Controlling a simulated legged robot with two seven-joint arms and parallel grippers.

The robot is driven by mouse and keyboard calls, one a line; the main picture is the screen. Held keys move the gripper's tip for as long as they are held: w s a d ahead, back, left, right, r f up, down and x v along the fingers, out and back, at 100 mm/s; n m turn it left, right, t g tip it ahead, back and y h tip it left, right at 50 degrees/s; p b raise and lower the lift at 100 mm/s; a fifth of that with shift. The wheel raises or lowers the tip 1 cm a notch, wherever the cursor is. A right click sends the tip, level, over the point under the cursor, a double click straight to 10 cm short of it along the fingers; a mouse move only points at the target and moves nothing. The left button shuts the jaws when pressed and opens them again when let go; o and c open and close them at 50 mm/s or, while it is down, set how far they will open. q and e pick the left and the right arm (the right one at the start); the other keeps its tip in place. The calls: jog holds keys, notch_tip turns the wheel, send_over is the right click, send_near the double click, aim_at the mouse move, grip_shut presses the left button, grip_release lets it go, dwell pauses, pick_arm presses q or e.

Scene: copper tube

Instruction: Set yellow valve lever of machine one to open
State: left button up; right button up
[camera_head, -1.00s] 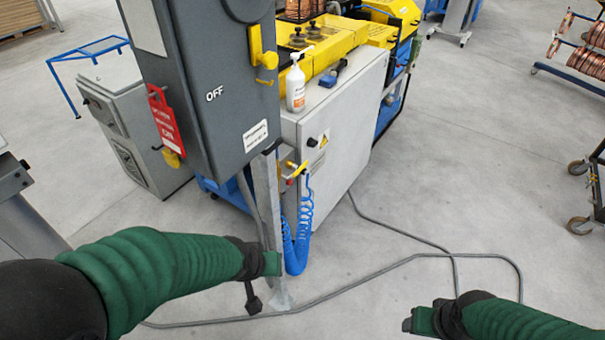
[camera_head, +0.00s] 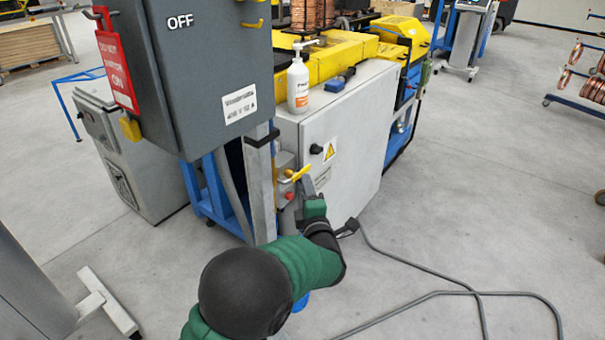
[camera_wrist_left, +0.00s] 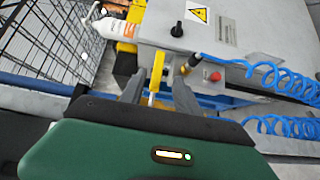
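The yellow valve lever (camera_head: 297,174) sits on the side of the light grey cabinet (camera_head: 345,140), above a red knob. It slopes up to the right in the head view. My left gripper (camera_head: 302,192) is just at the lever, its fingers pointing toward it. In the left wrist view the lever (camera_wrist_left: 157,75) shows between the two separated fingers of my left gripper (camera_wrist_left: 159,88), with gaps on both sides and no clear contact. The left gripper is open. My right gripper is in neither current view.
A dark grey OFF switch box (camera_head: 205,75) with a red tag (camera_head: 117,70) stands left of the lever on a post. A white pump bottle (camera_head: 298,80) stands above on the machine. A blue coiled hose (camera_wrist_left: 270,75) runs beside the valve. A grey cable (camera_head: 430,295) lies on the floor.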

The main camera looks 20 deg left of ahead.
aim_at(302, 172)
pick_arm(q)
jog(key=x, duration=0.7)
jog(key=shift+w+a+r, duration=0.1)
jog(key=shift+w+a, duration=0.05)
jog(key=shift+w, duration=0.2)
grip_shut()
jog(key=shift+f, duration=0.25)
dwell(0.6)
